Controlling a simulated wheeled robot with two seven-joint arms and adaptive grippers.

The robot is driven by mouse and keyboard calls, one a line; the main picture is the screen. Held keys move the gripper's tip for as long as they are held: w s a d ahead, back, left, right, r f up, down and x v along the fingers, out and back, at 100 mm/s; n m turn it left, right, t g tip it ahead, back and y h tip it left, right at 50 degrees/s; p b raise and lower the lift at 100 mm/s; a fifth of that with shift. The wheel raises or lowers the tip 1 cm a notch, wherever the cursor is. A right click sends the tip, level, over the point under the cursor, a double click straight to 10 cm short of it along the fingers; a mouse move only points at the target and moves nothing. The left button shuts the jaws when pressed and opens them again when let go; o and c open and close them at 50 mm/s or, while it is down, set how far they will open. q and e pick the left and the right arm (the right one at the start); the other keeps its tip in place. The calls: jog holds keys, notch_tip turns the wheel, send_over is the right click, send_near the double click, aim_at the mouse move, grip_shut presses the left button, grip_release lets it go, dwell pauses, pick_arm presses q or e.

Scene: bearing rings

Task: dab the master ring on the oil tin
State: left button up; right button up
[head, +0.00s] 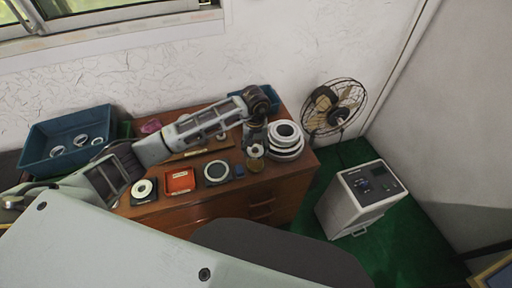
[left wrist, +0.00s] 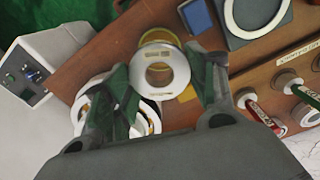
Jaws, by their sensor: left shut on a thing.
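My left gripper (head: 256,150) is shut on a pale metal ring, which I take as the master ring (head: 257,153), above the front right part of the wooden cabinet. In the left wrist view the ring (left wrist: 179,68) sits between the two green-grey fingers of the left gripper (left wrist: 162,82), its hole facing the camera. The oil tin (head: 256,167), round and amber, is just below the ring; it also shows partly behind it in the left wrist view (left wrist: 156,36). I cannot tell whether ring and tin touch. My right gripper is out of view.
A stack of white rings (head: 287,153) stands close right of the gripper. A blue bin (head: 46,165) stands left.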

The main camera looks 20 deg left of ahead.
aim_at(255, 163)
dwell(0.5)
pick_arm(q)
jog(key=shift+f, duration=0.6)
jog(key=shift+f+b, duration=0.85)
jog(key=shift+f, duration=1.55)
jog(key=shift+f+b, duration=0.15)
jog(key=shift+b, duration=0.25)
jog(key=shift+f+b, duration=0.35)
dwell(0.8)
jog(key=shift+s+f+b, duration=0.15)
jog(key=shift+f+b, duration=0.1)
jog(key=shift+b, duration=0.05)
dwell(1.3)
